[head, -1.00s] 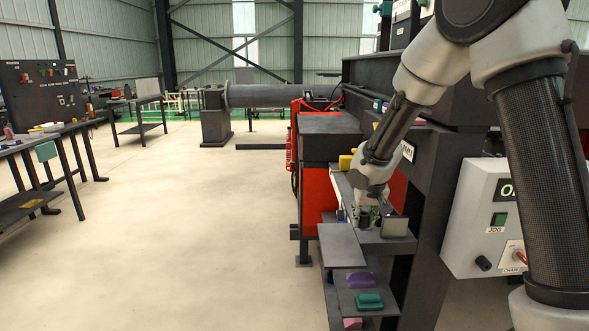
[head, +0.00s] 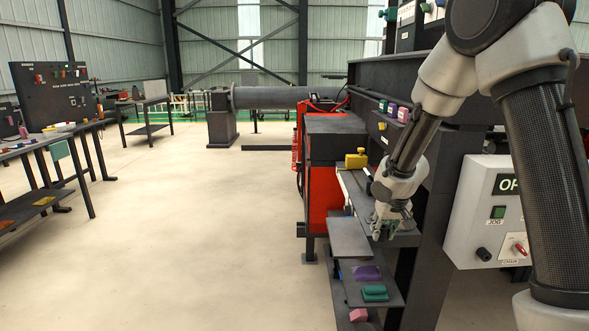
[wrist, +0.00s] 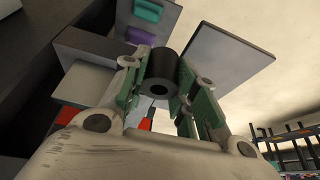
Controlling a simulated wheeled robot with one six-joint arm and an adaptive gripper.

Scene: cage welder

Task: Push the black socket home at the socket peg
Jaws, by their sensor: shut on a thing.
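The black socket (wrist: 163,73) is a short black cylinder with a round hole in its end. In the wrist view it sits between the green-padded fingers of my gripper (wrist: 160,92), which is shut on it. In the head view my gripper (head: 383,232) points down over the narrow ledge on the near side of the machine. There the socket is too small and covered to make out clearly. I cannot pick out the socket peg in either view, so I cannot tell whether the socket touches it.
A grey shelf plate (head: 349,237) lies left of my gripper. A lower shelf (head: 391,298) holds a purple block (head: 367,273) and a green block (head: 374,293). A yellow block (head: 356,160) stands behind. A control box (head: 490,215) is at right.

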